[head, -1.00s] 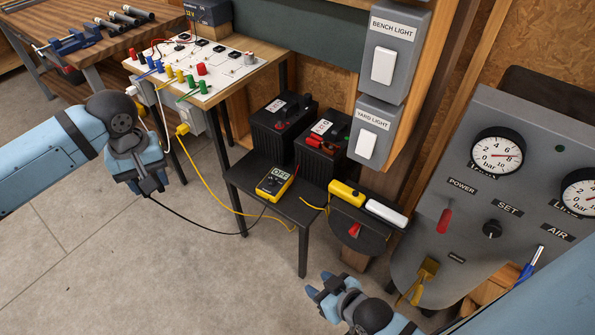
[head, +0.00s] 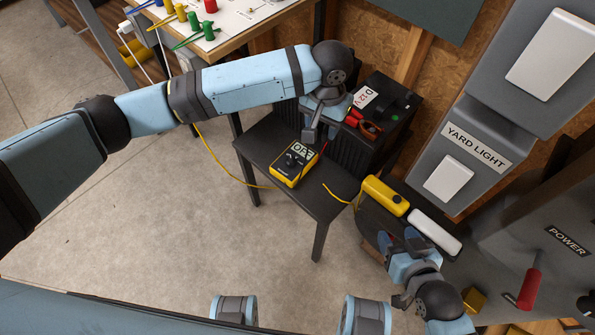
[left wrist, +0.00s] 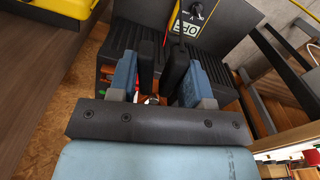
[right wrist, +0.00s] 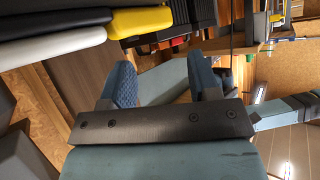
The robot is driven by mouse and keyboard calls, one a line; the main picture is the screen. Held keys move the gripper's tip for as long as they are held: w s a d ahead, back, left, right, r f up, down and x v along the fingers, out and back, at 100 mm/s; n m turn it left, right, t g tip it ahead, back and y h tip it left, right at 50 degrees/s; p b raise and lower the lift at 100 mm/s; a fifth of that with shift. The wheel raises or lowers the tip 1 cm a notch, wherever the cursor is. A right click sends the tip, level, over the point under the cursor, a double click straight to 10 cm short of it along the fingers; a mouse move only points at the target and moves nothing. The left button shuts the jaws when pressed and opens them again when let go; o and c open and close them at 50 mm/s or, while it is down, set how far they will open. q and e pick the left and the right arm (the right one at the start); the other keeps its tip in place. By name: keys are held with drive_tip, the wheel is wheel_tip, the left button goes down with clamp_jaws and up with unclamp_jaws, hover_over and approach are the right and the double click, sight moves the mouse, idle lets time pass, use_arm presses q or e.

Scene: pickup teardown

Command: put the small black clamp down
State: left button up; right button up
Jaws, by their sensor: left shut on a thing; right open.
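The small black clamp (left wrist: 176,60) is between the blue fingers of my left gripper (left wrist: 160,85) in the left wrist view. In the head view my left gripper (head: 312,128) is shut, above the back of the small black table (head: 258,150), in front of the batteries. The clamp's tip is hard to make out there. The yellow multimeter (head: 293,165) lies on the table, reading OFF, just below the gripper in the picture. My right gripper (head: 400,252) is open and empty near the grey panel; its spread fingers show in the right wrist view (right wrist: 160,85).
A black battery (head: 392,105) with red-handled clamps (head: 362,123) on top stands behind the table; my left arm hides the area to its left. A yellow object (head: 385,194) and a white one (head: 435,231) lie right of the table. Open floor lies left.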

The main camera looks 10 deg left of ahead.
use_arm(q)
drive_tip(key=s+d+f+m+b, duration=0.3)
drive_tip(key=s+f+b, duration=0.1)
drive_tip(key=f, duration=0.6)
drive_tip(key=b, duration=0.5)
hover_over(326, 203)
wheel_tip(326, 203, down, 14)
drive_tip(key=shift+w+f, duration=0.1)
drive_tip(key=shift+f, duration=0.5)
wheel_tip(326, 203, down, 4)
drive_tip(key=shift+r+b, duration=0.25)
drive_tip(key=shift+b, duration=0.45)
drive_tip(key=shift+a+f, duration=0.1)
drive_tip(key=shift+f, duration=0.25)
drive_tip(key=shift+r, duration=0.1)
use_arm(e)
drive_tip(key=w+a+r+t+y, duration=0.2)
drive_tip(key=a+r+t+y, duration=0.2)
drive_tip(key=r, duration=0.3)
drive_tip(key=shift+w+a+r+t, duration=0.25)
drive_tip(key=shift+w+a+t, duration=0.05)
drive_tip(key=shift+a+t, duration=0.3)
drive_tip(key=shift+d, duration=0.1)
